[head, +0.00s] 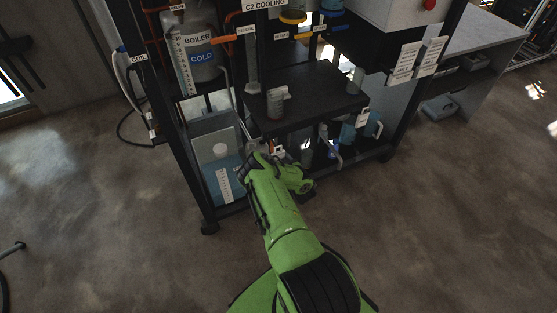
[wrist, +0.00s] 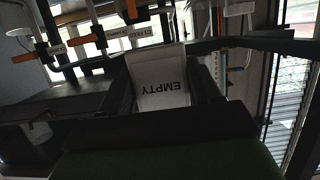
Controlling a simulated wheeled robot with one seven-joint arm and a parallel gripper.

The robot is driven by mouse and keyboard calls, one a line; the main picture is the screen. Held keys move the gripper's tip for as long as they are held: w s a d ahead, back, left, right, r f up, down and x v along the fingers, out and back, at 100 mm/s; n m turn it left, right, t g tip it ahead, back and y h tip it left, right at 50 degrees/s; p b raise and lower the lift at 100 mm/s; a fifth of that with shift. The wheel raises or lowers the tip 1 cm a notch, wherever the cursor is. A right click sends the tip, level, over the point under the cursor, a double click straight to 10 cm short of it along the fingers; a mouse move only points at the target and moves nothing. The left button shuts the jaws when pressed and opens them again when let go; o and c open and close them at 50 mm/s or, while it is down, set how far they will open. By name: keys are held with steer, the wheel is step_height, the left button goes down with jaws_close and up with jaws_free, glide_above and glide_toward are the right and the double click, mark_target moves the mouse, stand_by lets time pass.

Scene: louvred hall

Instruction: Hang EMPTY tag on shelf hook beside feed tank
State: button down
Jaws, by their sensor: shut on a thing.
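The white EMPTY tag (wrist: 158,78) fills the middle of the wrist view, its lettering upside down. My gripper (wrist: 163,98) is shut on it, with a dark finger at each side. In the head view my gripper (head: 275,155) is at the front of the black rack, below the middle shelf; my arm hides much of what is there. A tank with blue contents and a white scale (head: 224,183) stands low in the rack, left of my gripper. I cannot read a label on it, so I cannot tell if it is the feed tank. I cannot make out the shelf hook.
The dark middle shelf (head: 312,92) carries a grey cup-like vessel (head: 276,103) near its front edge. The labelled boiler (head: 199,50) is at upper left. A blue container (head: 350,130) with a white label stands low at right. Open concrete floor surrounds the rack.

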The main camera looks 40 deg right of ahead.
steer(key=w+b, duration=0.1)
steer(key=w+d+b, duration=0.1)
steer(key=w, duration=0.1)
steer(key=w+b, duration=0.2)
steer(key=shift+w+d, duration=0.15)
steer(key=shift+d, duration=0.1)
stand_by(0.5)
steer(key=shift+r, duration=0.1)
stand_by(0.6)
steer(key=shift+f, duration=0.8)
